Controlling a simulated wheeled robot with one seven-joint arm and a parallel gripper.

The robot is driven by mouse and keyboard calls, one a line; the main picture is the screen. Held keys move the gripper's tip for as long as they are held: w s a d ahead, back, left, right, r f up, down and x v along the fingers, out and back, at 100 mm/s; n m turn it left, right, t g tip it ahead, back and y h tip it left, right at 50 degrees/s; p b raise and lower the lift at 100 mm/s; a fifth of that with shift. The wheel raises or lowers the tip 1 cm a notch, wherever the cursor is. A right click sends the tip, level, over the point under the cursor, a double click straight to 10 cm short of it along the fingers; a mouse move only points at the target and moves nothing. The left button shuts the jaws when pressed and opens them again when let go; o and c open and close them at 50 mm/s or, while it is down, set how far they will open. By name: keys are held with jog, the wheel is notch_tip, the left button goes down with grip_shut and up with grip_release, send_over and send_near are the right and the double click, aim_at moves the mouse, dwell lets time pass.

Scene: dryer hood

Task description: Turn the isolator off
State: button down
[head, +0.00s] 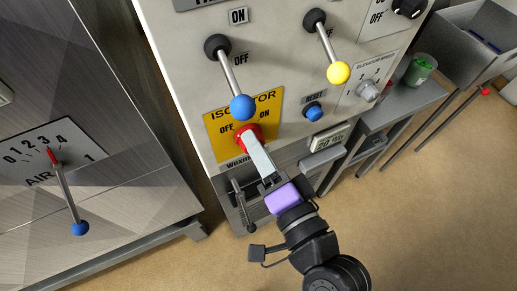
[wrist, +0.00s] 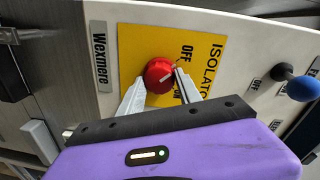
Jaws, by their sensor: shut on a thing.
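The isolator is a red rotary knob (head: 249,132) on a yellow plate (head: 216,117) marked ISOLATOR, with OFF at the left and ON at the right. My gripper (head: 253,141) reaches up to the knob from below, its pale fingers partly covering it. In the wrist view the round red knob (wrist: 159,75) sits between the two fingertips of my gripper (wrist: 156,80), one on each side. The gripper is shut on it. A white line on the knob's face points right and slightly up, roughly between the words OFF (wrist: 186,52) and ON.
A blue-balled lever (head: 242,107) hangs just above the plate, close to the knob. A yellow-balled lever (head: 338,73) and a blue reset button (head: 314,111) are to the right. A handle (head: 240,207) stands below left. A grey cabinet with another lever (head: 80,228) is at left.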

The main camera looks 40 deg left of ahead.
jog(key=shift+f, duration=0.1)
dwell(0.4)
jog(key=c, duration=0.8)
grip_release()
jog(key=b+v, duration=0.1)
jog(key=v, duration=0.7)
jog(key=shift+b, duration=0.35)
jog(key=shift+a, duration=0.1)
